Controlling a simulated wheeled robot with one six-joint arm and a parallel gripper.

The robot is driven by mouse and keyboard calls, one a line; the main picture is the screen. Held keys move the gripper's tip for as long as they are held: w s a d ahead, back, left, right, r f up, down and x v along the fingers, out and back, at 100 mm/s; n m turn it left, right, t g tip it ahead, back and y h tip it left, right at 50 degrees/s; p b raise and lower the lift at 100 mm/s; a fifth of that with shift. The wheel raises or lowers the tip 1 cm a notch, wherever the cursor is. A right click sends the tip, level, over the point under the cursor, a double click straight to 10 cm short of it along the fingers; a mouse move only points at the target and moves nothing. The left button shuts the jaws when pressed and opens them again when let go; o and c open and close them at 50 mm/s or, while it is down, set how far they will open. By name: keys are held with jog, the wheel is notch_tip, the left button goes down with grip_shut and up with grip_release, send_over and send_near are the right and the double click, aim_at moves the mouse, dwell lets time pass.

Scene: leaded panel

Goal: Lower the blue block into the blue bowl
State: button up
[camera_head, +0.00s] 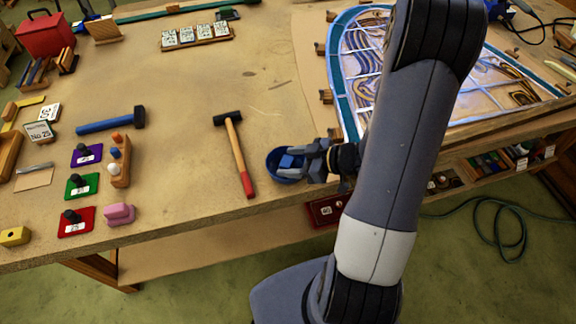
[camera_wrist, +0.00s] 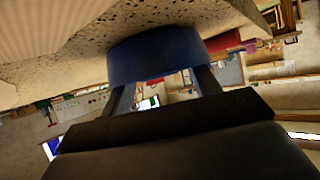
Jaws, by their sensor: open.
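The blue bowl (camera_head: 271,163) stands on the workbench near its front edge, right of a hammer. My gripper (camera_head: 297,160) reaches in from the right, low at the bowl, with its fingers over or inside the rim. A lighter blue piece, apparently the blue block (camera_head: 287,161), shows within the bowl by the fingertips; whether it touches them I cannot tell. In the wrist view the dark blue bowl wall (camera_wrist: 155,55) covers the fingertips. The two fingers (camera_wrist: 163,88) are spread apart there, and the block is hidden.
The wooden-handled hammer (camera_head: 236,150) lies close left of the bowl. The leaded panel (camera_head: 357,60) lies behind and right, partly hidden by my arm. A pink block (camera_head: 119,214) and coloured plates with knobs stand at the left. The bench middle is mostly clear.

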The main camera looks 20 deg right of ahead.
jog(key=v, duration=1.1)
jog(key=shift+w+a+f, duration=0.1)
jog(key=shift+a+f, duration=0.05)
dwell(0.3)
jog(key=x, duration=1)
jog(key=shift+w+a+f, duration=0.15)
jog(key=shift+a, duration=0.1)
jog(key=shift+r, duration=0.25)
